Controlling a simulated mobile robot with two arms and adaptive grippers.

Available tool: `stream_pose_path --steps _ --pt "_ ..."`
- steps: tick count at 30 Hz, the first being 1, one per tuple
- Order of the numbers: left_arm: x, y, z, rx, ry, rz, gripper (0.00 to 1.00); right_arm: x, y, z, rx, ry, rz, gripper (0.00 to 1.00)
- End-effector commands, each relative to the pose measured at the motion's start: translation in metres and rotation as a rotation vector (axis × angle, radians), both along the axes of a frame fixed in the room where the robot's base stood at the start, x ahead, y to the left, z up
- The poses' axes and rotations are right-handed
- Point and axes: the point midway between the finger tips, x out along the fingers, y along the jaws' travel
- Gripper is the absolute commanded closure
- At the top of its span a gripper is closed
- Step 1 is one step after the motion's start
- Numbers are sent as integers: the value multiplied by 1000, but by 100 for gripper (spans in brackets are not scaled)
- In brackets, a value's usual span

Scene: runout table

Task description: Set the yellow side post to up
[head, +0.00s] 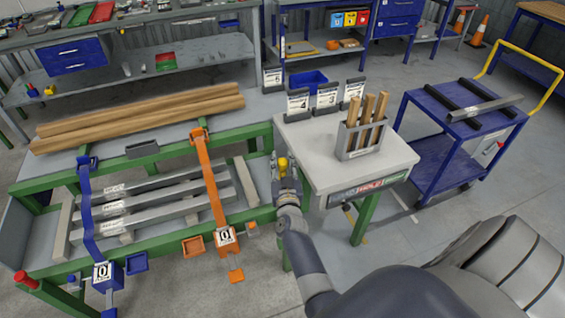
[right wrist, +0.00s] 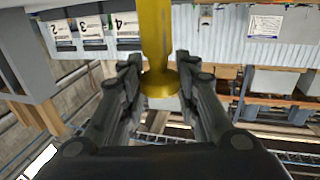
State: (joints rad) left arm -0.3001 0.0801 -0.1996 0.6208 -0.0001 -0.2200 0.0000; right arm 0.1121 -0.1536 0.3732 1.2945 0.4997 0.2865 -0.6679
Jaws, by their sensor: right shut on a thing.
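The yellow side post (head: 283,162) shows as a small yellow piece at the left edge of the pale-topped side table (head: 325,172) in the head view. In the right wrist view the yellow side post (right wrist: 156,40) is a smooth round bar with a wider round end, lying between the fingers. My right gripper (head: 282,172) is shut on it; the same gripper (right wrist: 160,80) fills the lower middle of the right wrist view. The post's other end is cut off by the frame. My left gripper is not in view.
The green runout table (head: 160,240) stands left, with an orange strap (head: 208,180), a blue strap (head: 88,205) and metal bars. A grey holder with wooden sticks (head: 372,108) stands on the side table. A blue cart (head: 430,140) stands right. Open floor lies between.

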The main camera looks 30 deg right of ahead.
Motion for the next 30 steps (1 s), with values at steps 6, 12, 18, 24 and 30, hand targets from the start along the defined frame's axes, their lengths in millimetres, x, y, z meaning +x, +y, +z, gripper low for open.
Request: stream_pose_path --steps 6,12,18,24,30 --pt "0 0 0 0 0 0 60 0 0 0 0 0 0 49" --pt "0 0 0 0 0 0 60 0 0 0 0 0 0 49" --pt "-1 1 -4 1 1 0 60 0 0 -5 0 1 1 49" --pt "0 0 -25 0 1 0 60 0 0 -27 2 1 1 49" --pt "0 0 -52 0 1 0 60 0 0 -55 0 1 1 49"
